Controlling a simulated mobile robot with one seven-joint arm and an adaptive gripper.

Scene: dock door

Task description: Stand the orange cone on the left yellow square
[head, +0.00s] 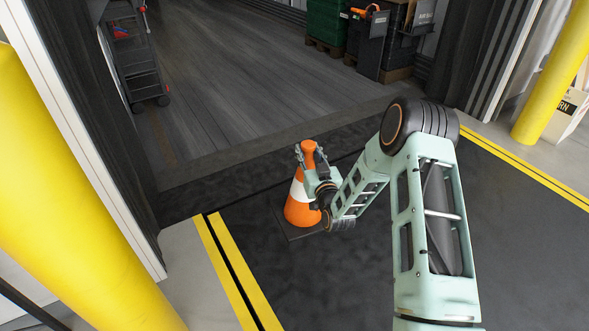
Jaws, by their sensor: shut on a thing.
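The orange cone (298,212) has a white band and a dark square base, and it looks upright near the middle of the head view. My gripper (311,157) is shut on the cone's narrow upper part, with fingers on either side just below the tip. My gripper and wrist hide part of the cone's right side. I cannot tell whether its base touches the dark floor or hangs just above it. No yellow square can be made out in this view.
Yellow lines (236,270) edge the dark dock floor. Yellow posts stand at left (75,200) and right (556,75). Beyond the doorway are a dark wheeled cart (135,60) and green crates (327,22) on a pallet. The floor between them is clear.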

